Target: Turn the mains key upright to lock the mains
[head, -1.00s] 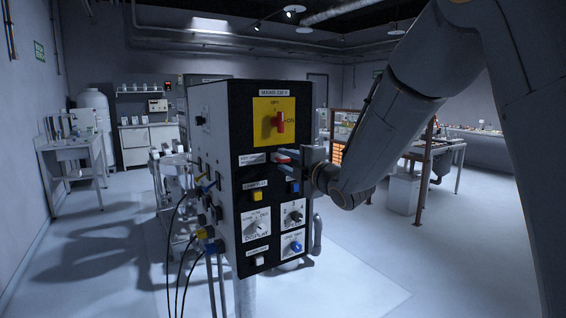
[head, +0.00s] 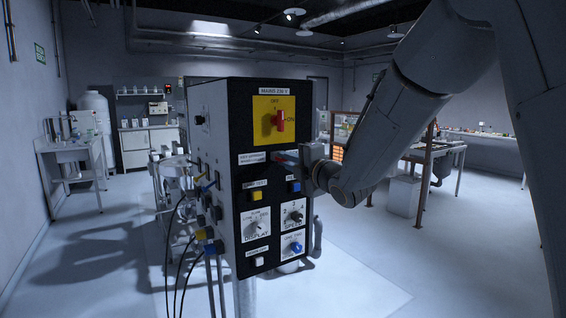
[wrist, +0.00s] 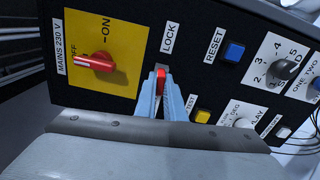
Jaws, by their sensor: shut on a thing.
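The red mains key (wrist: 160,77) is on the black front panel (wrist: 135,104), beside the LOCK label (wrist: 169,38) in the wrist view. My gripper (wrist: 160,92) is shut on it, with a pale blue finger on either side. The fingers hide most of the key, so I cannot tell its exact angle. In the head view my gripper (head: 287,160) reaches the panel from the right, just below the yellow mains plate (head: 262,106), and the key is hidden. The red mains switch (wrist: 92,63) points towards OFF.
Below the key are a yellow button (head: 255,196), a blue button (head: 294,187), a display knob (head: 257,228), a speed knob (head: 295,217) and a lower blue knob (head: 295,247). Cables hang from the cabinet's left side.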

